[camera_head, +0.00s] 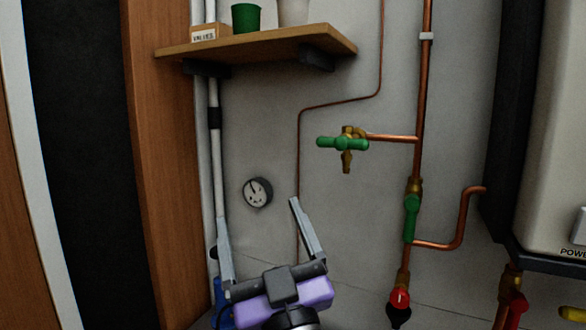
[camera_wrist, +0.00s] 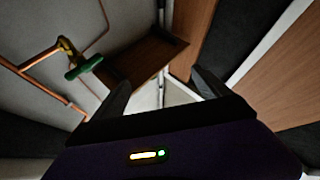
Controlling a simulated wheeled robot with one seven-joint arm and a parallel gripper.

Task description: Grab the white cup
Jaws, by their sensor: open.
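A white cup (camera_head: 293,12) stands on the wooden shelf (camera_head: 262,46) at the top of the head view, cut off by the frame's upper edge. My gripper (camera_head: 258,212) is below the shelf, pointing up, with its two fingers spread apart and nothing between them. In the wrist view my gripper (camera_wrist: 160,88) is also open and empty. The shelf's underside (camera_wrist: 148,62) shows ahead of it there. The cup is not visible in the wrist view.
A green cup (camera_head: 246,18) and a small labelled box (camera_head: 208,33) stand left of the white cup. A green-handled tap (camera_head: 344,143) and copper pipes (camera_head: 421,90) are at right. A wooden post (camera_head: 165,150) is at left. A gauge (camera_head: 258,192) is on the wall.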

